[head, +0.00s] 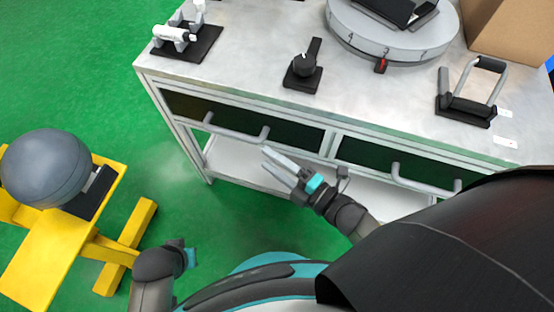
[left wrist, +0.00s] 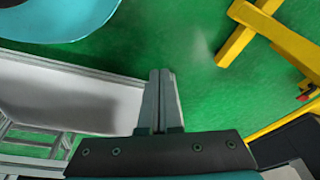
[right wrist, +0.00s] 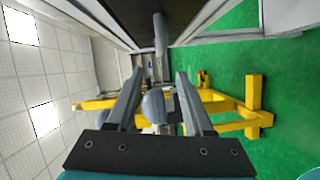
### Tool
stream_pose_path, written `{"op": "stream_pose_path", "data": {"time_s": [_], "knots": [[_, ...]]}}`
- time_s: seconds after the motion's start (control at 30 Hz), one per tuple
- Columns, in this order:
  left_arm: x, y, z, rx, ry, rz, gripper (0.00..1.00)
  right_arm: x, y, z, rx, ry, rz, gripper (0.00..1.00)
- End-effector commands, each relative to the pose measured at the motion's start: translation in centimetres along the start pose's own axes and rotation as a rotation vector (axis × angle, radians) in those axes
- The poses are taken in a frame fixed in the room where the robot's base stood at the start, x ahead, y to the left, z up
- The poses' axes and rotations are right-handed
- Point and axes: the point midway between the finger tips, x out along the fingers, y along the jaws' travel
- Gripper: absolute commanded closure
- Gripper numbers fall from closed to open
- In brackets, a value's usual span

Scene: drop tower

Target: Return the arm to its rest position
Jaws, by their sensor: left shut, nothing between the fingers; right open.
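My right gripper (head: 280,165) is in front of the workbench drawers in the head view, its fingers apart and empty. In the right wrist view my right gripper (right wrist: 160,73) also shows open, with only distant things seen between the fingers. My left arm (head: 160,272) is low at the bottom left of the head view, where its fingers cannot be made out. In the left wrist view my left gripper (left wrist: 160,74) has its fingers together with nothing between them, above the green floor.
The metal workbench (head: 236,62) has drawer handles (head: 235,128) near my right gripper and an open lower shelf. On top are a black knob (head: 303,66), a round turntable (head: 395,40) and a handled clamp (head: 470,100). A yellow stand (head: 45,255) carries a grey ball (head: 45,168). Green floor lies between.

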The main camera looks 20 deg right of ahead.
Motion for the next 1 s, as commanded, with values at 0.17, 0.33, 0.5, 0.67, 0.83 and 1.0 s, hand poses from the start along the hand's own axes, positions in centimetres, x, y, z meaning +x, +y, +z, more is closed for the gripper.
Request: {"op": "stream_pose_path", "data": {"time_s": [0.17, 0.33, 0.5, 0.67, 0.83, 1.0], "knots": [[0.4, 0.0, 0.4, 0.0, -0.007, 0.001, 1.0, -1.2, 0.1, 0.0, -0.001, 0.0, 0.0, 0.48], [0.5, 0.1, 0.5, 0.001, -0.009, 0.001, 1.0, -1.3, 0.0, 0.0, -0.002, 0.0, 0.001, 0.48], [0.5, 0.0, 0.5, 0.001, -0.009, 0.001, 1.0, -1.3, 0.0, 0.0, -0.002, 0.0, 0.001, 0.48], [0.5, 0.0, 0.5, 0.001, -0.009, 0.001, 1.0, -1.3, 0.0, 0.0, -0.001, 0.0, 0.001, 0.48], [0.7, 0.0, 0.6, 0.001, -0.01, 0.0, 1.0, -1.4, -0.5, 0.4, 0.028, -0.019, -0.017, 0.48], [2.3, -0.5, 1.9, 0.005, -0.022, -0.007, 1.0, -2.4, -3.9, 3.0, 0.225, -0.16, -0.124, 0.48]]}}
